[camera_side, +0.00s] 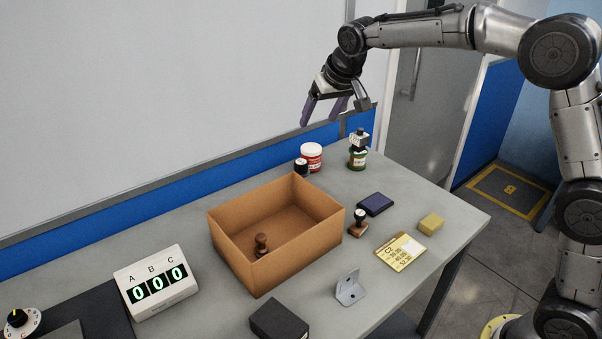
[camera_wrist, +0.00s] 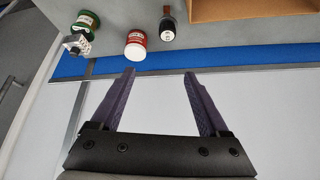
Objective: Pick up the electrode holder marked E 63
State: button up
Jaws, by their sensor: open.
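My gripper (camera_side: 320,118) is open and empty, high above the back of the bench near the wall board. Its two purple fingers also show spread apart in the wrist view (camera_wrist: 160,73). I cannot read an E 63 mark on anything. A small black cylinder with a pale marked face (camera_side: 301,168) stands by the box's back corner; it also shows in the wrist view (camera_wrist: 167,28), its marking too small to read. A black and white block-like piece (camera_side: 359,138) is at the green jar, and shows in the wrist view (camera_wrist: 78,42). Which is the electrode holder, I cannot tell.
An open cardboard box (camera_side: 228,241) holds a brown stamp (camera_side: 262,244). A red and white jar (camera_side: 312,157) and green jar (camera_side: 357,159) stand behind. A stamp (camera_side: 358,224), dark pad (camera_side: 376,204), yellow card (camera_side: 401,251), yellow block (camera_side: 431,223), metal bracket (camera_side: 349,288) and counter (camera_side: 157,283) surround it.

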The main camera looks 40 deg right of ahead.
aim_at(304, 163)
jog(key=shift+g, duration=0.6)
jog(key=x, duration=0.5)
jog(key=a+x, duration=0.1)
jog(key=x, duration=0.3)
jog(key=s+x, duration=0.1)
jog(key=x, duration=0.4)
jog(key=shift+w+a+f, duration=0.1)
jog(key=shift+a+f, duration=0.2)
jog(key=shift+f, duration=0.35)
jog(key=shift+a+x, duration=0.15)
jog(key=shift+x, duration=1.4)
jog(key=shift+a+x, duration=0.1)
jog(key=shift+x, duration=1.45)
jog(key=shift+w+r, duration=0.15)
grip_shut()
